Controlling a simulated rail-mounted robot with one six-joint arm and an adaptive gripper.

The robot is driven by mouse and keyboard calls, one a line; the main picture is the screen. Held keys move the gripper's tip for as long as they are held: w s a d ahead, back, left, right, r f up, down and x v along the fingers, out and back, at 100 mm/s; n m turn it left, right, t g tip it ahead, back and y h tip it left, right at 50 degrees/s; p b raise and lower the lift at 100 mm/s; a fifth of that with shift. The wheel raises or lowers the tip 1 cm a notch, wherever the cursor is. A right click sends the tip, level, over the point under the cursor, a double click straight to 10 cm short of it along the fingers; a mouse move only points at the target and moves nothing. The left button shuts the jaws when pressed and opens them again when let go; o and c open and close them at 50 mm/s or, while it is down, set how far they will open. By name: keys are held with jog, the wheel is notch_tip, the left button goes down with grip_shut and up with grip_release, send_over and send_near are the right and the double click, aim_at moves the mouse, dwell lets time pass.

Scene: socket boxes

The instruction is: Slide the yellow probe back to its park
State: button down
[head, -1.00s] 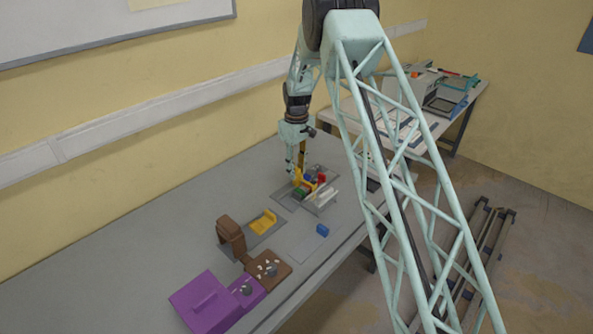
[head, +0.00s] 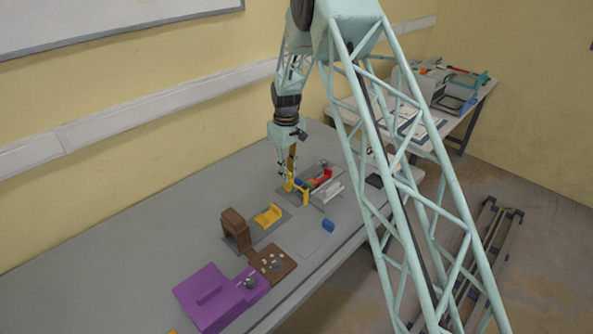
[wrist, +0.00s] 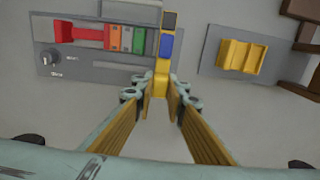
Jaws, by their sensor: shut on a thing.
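The yellow probe (wrist: 161,84) is between my gripper's two fingers (wrist: 162,88), which are shut on it. Its yellow body reaches up past a blue block (wrist: 166,47) at the right end of the grey socket panel (wrist: 95,74) in the wrist view. A dark piece (wrist: 169,20) shows beyond the blue block. Red (wrist: 85,33), orange (wrist: 113,37) and green (wrist: 139,41) blocks sit in a row left of the probe. In the head view my gripper (head: 288,181) is low at the panel's left end. No marked park can be told apart.
A yellow cradle (wrist: 241,57) on its own grey plate lies to the right in the wrist view. The head view shows a brown stand (head: 235,229), a brown board (head: 272,263), a purple box (head: 215,298) and a loose blue block (head: 328,226). The table's left part is clear.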

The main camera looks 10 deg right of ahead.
jog(key=shift+s+a, duration=0.4)
jog(key=shift+a, duration=0.15)
jog(key=c, duration=2.6)
grip_release()
jog(key=shift+a, duration=0.2)
jog(key=shift+d, duration=0.1)
notch_tip(320, 180, up, 12)
